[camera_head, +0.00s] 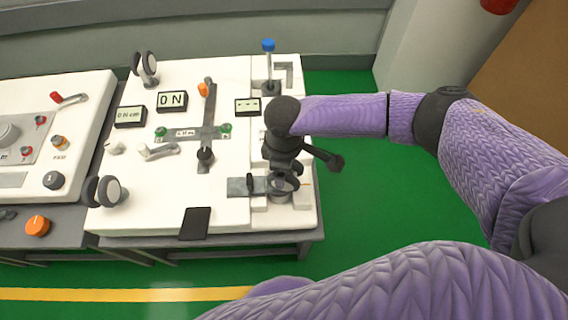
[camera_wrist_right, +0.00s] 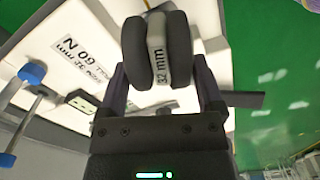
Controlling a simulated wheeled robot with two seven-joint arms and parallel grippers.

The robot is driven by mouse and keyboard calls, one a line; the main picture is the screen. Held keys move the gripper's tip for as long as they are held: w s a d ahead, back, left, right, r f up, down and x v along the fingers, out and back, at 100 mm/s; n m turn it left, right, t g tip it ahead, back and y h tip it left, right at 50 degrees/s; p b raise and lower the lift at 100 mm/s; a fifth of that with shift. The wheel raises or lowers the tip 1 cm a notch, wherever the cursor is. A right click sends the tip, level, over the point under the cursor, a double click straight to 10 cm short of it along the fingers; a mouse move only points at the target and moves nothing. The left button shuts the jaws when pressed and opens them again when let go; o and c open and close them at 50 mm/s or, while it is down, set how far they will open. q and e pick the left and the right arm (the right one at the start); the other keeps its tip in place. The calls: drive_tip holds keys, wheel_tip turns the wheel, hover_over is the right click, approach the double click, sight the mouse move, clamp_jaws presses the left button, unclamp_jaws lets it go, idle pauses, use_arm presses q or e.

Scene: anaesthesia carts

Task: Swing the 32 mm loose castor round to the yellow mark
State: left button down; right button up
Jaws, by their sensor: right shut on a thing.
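The 32 mm castor (camera_wrist_right: 157,50) fills the top middle of the right wrist view, with two dark wheels and a grey band reading "32 mm" between them. My right gripper (camera_wrist_right: 162,78) has a finger on each side of it and is shut on it. In the head view my right gripper (camera_head: 284,168) points down over the front right of the white board, and the castor (camera_head: 283,188) shows only partly beneath it. A tiny yellowish line (camera_head: 308,184) lies just right of the castor; I cannot tell for sure if it is the yellow mark. My left gripper is not in view.
Other castors stand at the back left (camera_head: 145,66) and front left (camera_head: 106,191) of the white board (camera_head: 228,75). A blue-topped post (camera_head: 269,62) rises behind my right gripper. A second panel (camera_head: 75,100) stands left. Green floor (camera_head: 350,215) is clear right of the board.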

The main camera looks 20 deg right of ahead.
drive_tip(key=n, duration=0.3)
drive_tip(key=shift+w+d, duration=0.1)
drive_tip(key=shift+n, duration=0.3)
drive_tip(key=o, duration=1.3)
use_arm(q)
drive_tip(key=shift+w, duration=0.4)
use_arm(e)
drive_tip(key=shift+o, duration=0.2)
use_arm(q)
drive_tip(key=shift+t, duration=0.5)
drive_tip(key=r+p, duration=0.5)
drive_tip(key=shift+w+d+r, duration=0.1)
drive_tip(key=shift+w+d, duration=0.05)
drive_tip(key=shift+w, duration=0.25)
use_arm(e)
wheel_tip(320, 180, up, 10)
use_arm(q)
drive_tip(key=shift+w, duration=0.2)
